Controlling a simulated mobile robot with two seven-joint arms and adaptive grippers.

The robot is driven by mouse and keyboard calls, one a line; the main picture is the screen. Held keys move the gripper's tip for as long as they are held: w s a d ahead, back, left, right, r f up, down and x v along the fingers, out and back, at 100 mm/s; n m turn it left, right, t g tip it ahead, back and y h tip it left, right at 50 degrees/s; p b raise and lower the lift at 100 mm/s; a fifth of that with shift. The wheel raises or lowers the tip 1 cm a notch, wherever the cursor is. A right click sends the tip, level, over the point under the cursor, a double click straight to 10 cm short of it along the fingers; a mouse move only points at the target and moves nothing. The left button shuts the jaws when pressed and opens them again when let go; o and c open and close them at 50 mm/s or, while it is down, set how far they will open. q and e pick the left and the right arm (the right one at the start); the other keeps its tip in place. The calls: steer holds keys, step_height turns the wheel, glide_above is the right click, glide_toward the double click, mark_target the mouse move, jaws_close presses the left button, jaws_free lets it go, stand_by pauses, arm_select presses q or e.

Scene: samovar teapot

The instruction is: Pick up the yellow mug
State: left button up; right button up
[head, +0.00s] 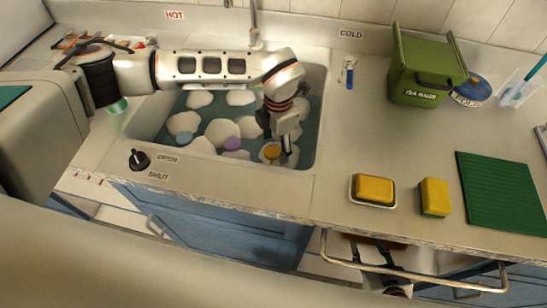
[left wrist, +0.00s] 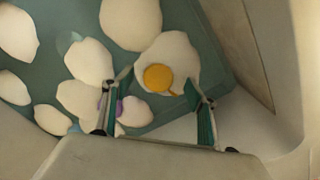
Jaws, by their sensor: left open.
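The yellow mug (head: 271,152) is in the sink among white foam, near the sink's front right corner. In the left wrist view the yellow mug (left wrist: 158,77) shows from above as a round yellow shape with a small piece sticking out at lower right. My left gripper (head: 277,142) reaches down into the sink over it. In the left wrist view the left gripper (left wrist: 160,84) is open, with the mug seen between the fingertips; I cannot tell whether either finger touches it. My right gripper (head: 372,258) is partly hidden below the counter, behind the metal rail.
The sink (head: 318,125) holds water, foam, a purple item (head: 232,143) and a blue item (head: 184,138). Its front and right walls are close to my left gripper. A yellow sponge (head: 434,197), a yellow block in a dish (head: 373,190) and a green bin (head: 425,70) stand right.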

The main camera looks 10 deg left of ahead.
mark_target(274, 151)
arm_select(q)
steer(key=shift+a+f, duration=0.15)
steer(key=shift+f, duration=2.65)
steer(key=c, duration=1.3)
